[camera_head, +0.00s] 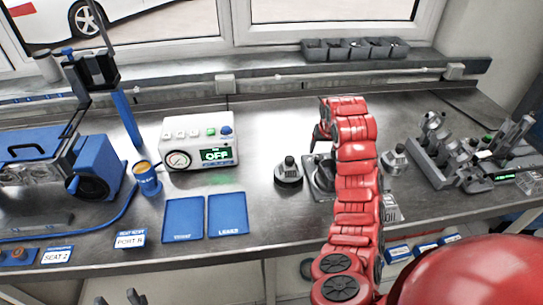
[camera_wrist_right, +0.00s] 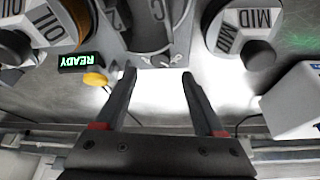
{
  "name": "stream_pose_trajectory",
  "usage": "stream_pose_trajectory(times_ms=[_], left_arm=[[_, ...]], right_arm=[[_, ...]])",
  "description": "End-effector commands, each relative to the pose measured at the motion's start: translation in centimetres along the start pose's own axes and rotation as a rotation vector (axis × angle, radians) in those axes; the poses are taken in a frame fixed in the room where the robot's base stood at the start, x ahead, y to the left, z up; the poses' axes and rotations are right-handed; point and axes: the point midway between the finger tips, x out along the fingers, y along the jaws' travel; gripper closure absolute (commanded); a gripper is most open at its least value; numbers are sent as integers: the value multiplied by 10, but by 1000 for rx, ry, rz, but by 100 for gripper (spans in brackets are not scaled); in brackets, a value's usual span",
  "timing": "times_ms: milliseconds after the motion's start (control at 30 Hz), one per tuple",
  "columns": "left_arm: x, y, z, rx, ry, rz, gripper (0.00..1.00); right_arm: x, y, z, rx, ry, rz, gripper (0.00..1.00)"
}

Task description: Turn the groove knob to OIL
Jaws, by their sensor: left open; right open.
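A round dial plate lettered OIL (camera_wrist_right: 48,22) is at the upper left of the right wrist view, cut off by the edge. A dark knob (camera_wrist_right: 12,48) stands on it; its pointer direction cannot be told. In the head view this dial (camera_head: 393,160) is right of my red right arm. My right gripper (camera_wrist_right: 157,75) is open and empty, its fingers toward a grey fixture (camera_wrist_right: 150,30) between two dials. It also shows in the head view (camera_head: 322,137), partly hidden by the arm. My left gripper (camera_head: 118,298) is open at the bottom left edge, only its fingertips in view.
Another dial, lettered MID and MAIN (camera_wrist_right: 240,30), is right in the wrist view. A READY display (camera_wrist_right: 80,61) and a yellow button (camera_wrist_right: 95,79) sit beside the fixture. A white box reading OFF (camera_head: 198,142), blue mats (camera_head: 184,219) and a tool rack (camera_head: 465,155) share the bench.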

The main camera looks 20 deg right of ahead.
Motion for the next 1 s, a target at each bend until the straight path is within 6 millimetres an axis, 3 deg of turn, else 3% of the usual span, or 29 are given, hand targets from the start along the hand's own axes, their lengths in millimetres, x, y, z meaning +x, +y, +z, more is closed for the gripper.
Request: stream_pose_trajectory(times_ms=[100,267,400,600,700,1000], left_arm=[[-10,0,2,0,0,0,50],[4,0,-1,0,0,0,50],[33,-2,-6,0,1,0,50],[74,-4,-12,0,0,0,50],[61,-3,-10,0,0,0,50],[60,-3,-10,0,0,0,50]], right_arm=[[-24,1,0,0,5,2,30],[-50,-1,0,-5,-4,2,30],[-88,1,-4,-2,-1,4,30],[-124,1,-3,-4,-3,4,30],[-97,-12,-13,-22,70,-22,30],[-60,-49,-54,-82,322,-98,30]])
